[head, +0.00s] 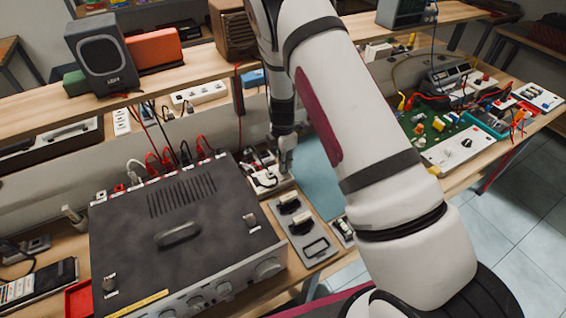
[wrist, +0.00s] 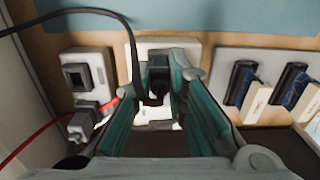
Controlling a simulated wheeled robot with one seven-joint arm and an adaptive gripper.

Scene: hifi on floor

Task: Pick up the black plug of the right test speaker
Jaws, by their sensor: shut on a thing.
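My gripper (wrist: 160,68) is shut on a black plug (wrist: 157,82), which shows between the two fingers in the wrist view. A black cable (wrist: 118,16) arcs in from the left and runs down beside the fingers. Behind the plug is a pale block or plate (wrist: 180,45), and I cannot tell whether the plug touches it. In the head view my gripper (head: 287,155) points down just right of the amplifier's back; the plug cannot be made out there. A brown speaker (head: 232,28) stands on the shelf, partly behind my arm, with a red cable hanging below it.
A large black amplifier (head: 175,225) with red and black plugs along its back stands to the left. A grey tray with black connectors (head: 300,225) lies in front of my gripper. A grey speaker (head: 100,55) is on the shelf. A green circuit board (head: 440,130) lies at right.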

